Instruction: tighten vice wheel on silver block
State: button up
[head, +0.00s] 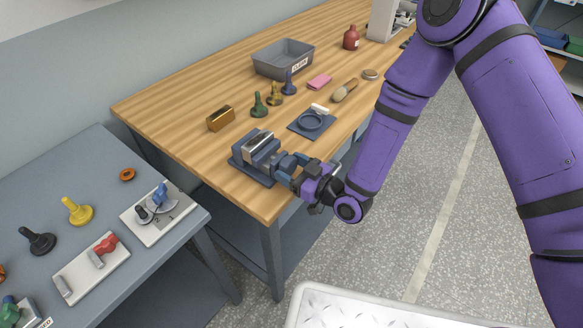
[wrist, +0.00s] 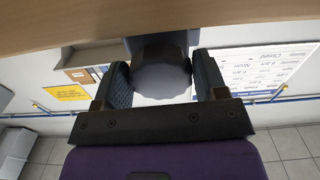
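The blue-grey vice (head: 254,172) stands near the table's front left corner. A pale grey block, likely the silver block (head: 264,147), shows at its jaws; how tightly it is held I cannot tell. My gripper (head: 292,166) is at the vice's front side and hides most of the wheel in the head view. In the wrist view a round grey part, seemingly the vice wheel (wrist: 161,80), lies between the two fingers of my gripper (wrist: 161,82). The fingers are close on both sides of it; whether they press on it I cannot tell.
A grey side bench (head: 95,180) with several fixtures stands at left.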

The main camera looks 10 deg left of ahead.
jog(key=c, duration=0.4)
jog(key=shift+c, duration=0.2)
jog(key=m, duration=0.3)
jog(key=shift+m, duration=2)
jog(key=o, duration=0.9)
